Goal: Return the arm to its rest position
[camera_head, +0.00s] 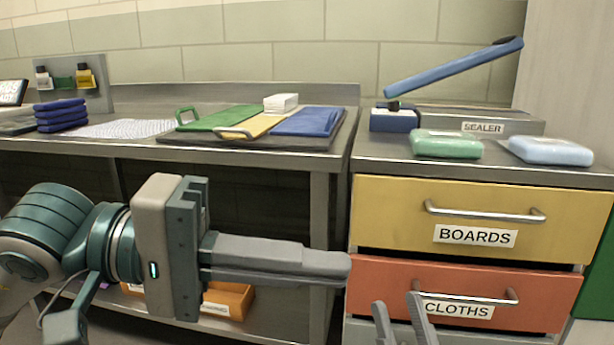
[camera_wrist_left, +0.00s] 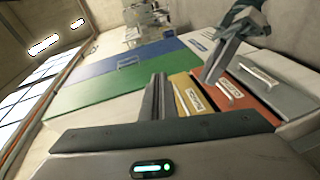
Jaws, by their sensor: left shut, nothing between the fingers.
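My left arm comes in from the left in the head view and reaches across in front of the workbench. My left gripper (camera_head: 345,268) points right, its fingers shut together and empty, with the tips in front of the left edge of the red CLOTHS drawer. In the left wrist view the shut fingers (camera_wrist_left: 157,95) stand in the middle. My right gripper (camera_head: 405,318) shows at the bottom edge of the head view, in front of the lower drawers. Its two fingers are apart with nothing visible between them; the rest of that arm is out of frame.
The yellow BOARDS drawer (camera_head: 390,215) and red CLOTHS drawer (camera_head: 390,283) are close behind the grippers. A sealer (camera_head: 470,122) with a raised blue lever stands above, beside green (camera_head: 446,144) and blue (camera_head: 550,151) packs. An orange bin (camera_head: 233,298) sits on the lower shelf behind my left arm.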

